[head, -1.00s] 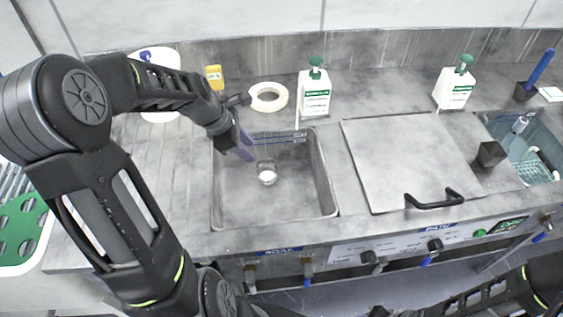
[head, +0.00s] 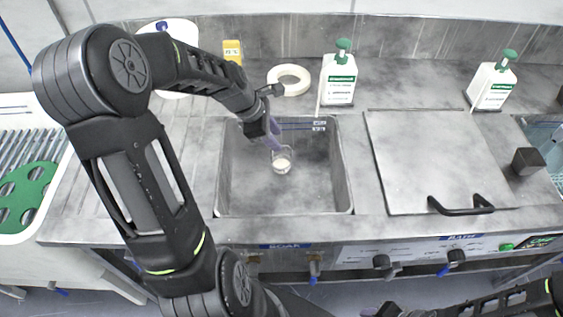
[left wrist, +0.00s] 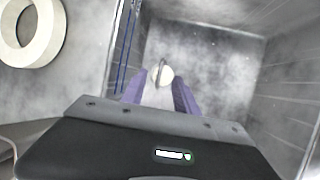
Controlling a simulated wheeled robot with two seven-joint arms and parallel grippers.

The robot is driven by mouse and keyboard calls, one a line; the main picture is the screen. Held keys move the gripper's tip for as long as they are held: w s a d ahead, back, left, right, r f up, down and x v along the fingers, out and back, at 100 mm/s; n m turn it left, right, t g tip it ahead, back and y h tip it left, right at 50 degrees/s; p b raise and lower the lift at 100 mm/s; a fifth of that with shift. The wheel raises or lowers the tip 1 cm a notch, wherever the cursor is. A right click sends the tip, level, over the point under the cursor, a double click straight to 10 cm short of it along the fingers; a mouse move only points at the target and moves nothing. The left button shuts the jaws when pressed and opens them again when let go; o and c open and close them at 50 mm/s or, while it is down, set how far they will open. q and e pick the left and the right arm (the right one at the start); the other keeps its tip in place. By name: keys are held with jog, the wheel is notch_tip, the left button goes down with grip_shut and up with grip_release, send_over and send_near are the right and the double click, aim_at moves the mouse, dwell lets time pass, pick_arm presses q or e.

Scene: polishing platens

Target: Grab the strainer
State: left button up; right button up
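The strainer (head: 282,164) is a small round white piece with a thin wire-like loop above it, inside the steel sink basin (head: 300,192). In the left wrist view the strainer (left wrist: 165,75) shows at the far end of my purple fingers. My left gripper (head: 273,138) reaches down into the basin from its back left corner, just above and beside the strainer. Its two fingers (left wrist: 160,84) stand apart, so it is open; contact with the strainer cannot be made out. My right gripper (head: 380,311) is only partly in view at the bottom edge, its fingers unclear.
The basin walls surround the left gripper. A white ring (head: 289,81) and a green-capped bottle (head: 339,78) stand behind the basin. A flat lid with a black handle (head: 462,207) lies to the right. A green perforated plate (head: 24,197) is at the far left.

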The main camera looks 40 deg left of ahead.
pick_arm(q)
jog(key=shift+w+f, duration=0.15)
jog(key=shift+f, duration=0.25)
jog(key=shift+d+f, duration=0.1)
send_over(281, 165)
jog(key=w, duration=0.1)
jog(key=f, duration=0.4)
jog(key=shift+w+a+f+p, duration=0.15)
jog(key=shift+a+f+p, duration=0.15)
jog(key=shift+p, duration=0.1)
jog(key=shift+c, duration=0.6)
grip_shut()
dwell(0.6)
